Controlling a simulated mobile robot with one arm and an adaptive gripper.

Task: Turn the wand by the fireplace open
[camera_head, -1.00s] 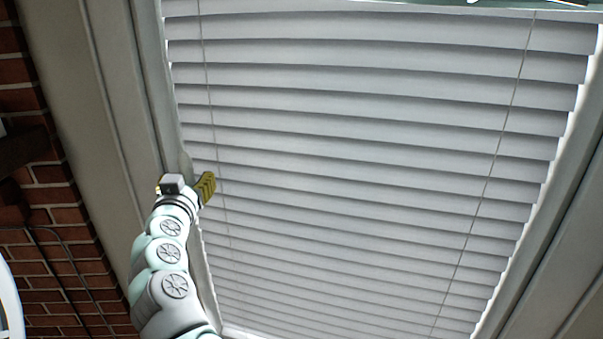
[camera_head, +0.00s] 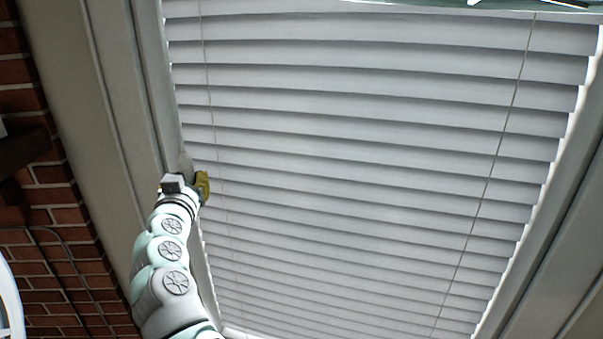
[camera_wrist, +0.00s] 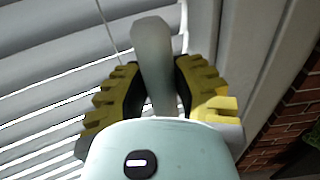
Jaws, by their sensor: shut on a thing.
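The wand (camera_wrist: 153,62) is a pale grey, rounded bar between the two yellow ridged fingers in the wrist view. My gripper (camera_wrist: 153,88) is shut on it, with a dark pad against each side. In the head view my gripper (camera_head: 201,187) is at the left edge of the blind (camera_head: 350,150), beside the window frame. The wand's pale upper end (camera_head: 186,165) shows just above the gripper there. The blind's white slats are tilted, and bright light shows between some of them in the wrist view.
Thin cords (camera_head: 497,150) run down the blind on both sides. The grey window frame (camera_head: 113,110) stands close to the left of the gripper. A red brick wall (camera_head: 58,205) is farther left, with a dark cable on it.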

